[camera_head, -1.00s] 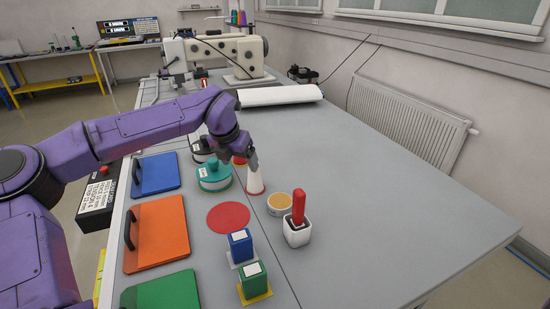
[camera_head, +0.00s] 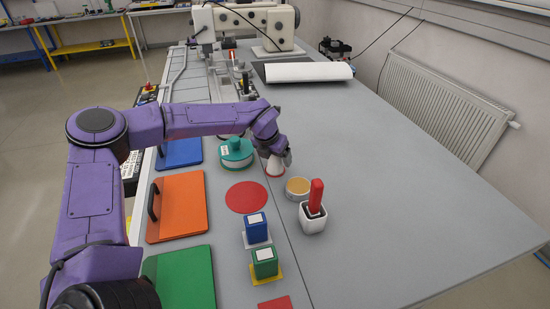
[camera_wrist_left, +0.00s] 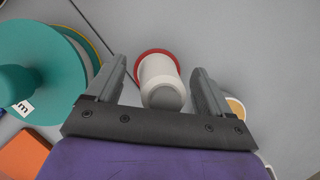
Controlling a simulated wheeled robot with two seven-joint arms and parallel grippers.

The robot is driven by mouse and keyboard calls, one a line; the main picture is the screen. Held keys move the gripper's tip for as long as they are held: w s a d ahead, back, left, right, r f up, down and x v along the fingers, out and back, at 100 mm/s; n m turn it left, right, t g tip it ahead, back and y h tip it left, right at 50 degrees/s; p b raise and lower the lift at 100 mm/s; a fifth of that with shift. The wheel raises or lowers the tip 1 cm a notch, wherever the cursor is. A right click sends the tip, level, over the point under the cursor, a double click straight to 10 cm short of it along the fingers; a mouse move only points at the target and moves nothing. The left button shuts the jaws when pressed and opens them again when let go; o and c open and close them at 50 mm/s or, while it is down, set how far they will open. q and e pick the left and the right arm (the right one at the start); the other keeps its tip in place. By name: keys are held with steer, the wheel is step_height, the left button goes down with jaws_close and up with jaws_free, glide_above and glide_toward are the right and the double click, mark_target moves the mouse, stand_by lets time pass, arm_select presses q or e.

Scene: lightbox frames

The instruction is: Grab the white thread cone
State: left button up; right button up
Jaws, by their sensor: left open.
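The white thread cone (camera_head: 274,165) stands on the grey table with a red ring or disc at its base. In the left wrist view the cone (camera_wrist_left: 160,80) lies between the two fingers of my left gripper (camera_wrist_left: 159,88), with a gap on each side. In the head view my left gripper (camera_head: 287,157) is at the cone's upper part and hides some of it. The gripper is open and holds nothing. My right gripper is out of view.
A green-teal spool (camera_head: 236,153) stands close left of the cone. A round tan-topped tin (camera_head: 298,187) and a white holder with a red item (camera_head: 314,212) stand close right and nearer. A red disc (camera_head: 246,197) lies nearer. The table's right side is clear.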

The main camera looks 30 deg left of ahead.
arm_select(q)
steer(key=c, duration=1.2)
steer(key=shift+r, duration=0.1)
